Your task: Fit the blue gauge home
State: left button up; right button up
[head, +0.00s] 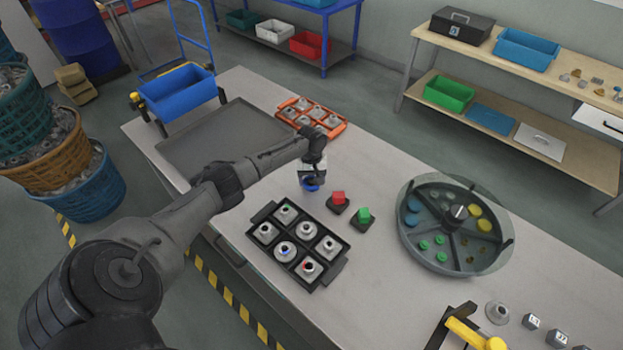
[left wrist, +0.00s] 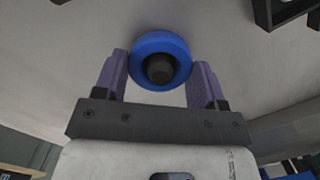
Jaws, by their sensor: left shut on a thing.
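The blue gauge (head: 311,185) is a blue ring with a dark middle. It is in the jaws of my left gripper (head: 312,176), above the table between the black tray and the orange tray. In the left wrist view the blue gauge (left wrist: 160,42) sits between the two purple fingers of the left gripper (left wrist: 160,70), with one on each side. My right gripper is not in view.
A black tray (head: 256,218) with several grey round parts stands below the gripper in the picture. A round divided tank (head: 408,238) with coloured pieces stands right. An orange tray (head: 338,129) and a flat grey tray (head: 215,140) lie behind. Bare table surrounds the small blocks.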

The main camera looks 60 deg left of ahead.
aim_at(311, 177)
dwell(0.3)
pick_arm(q)
jog(key=o, duration=1.1)
jog(key=shift+o, duration=0.2)
notch_tip(311, 177, up, 14)
jog(key=w+a, duration=0.1)
jog(key=shift+a+f+p, duration=0.15)
jog(key=shift+a+p, duration=0.2)
jog(key=shift+p, duration=0.1)
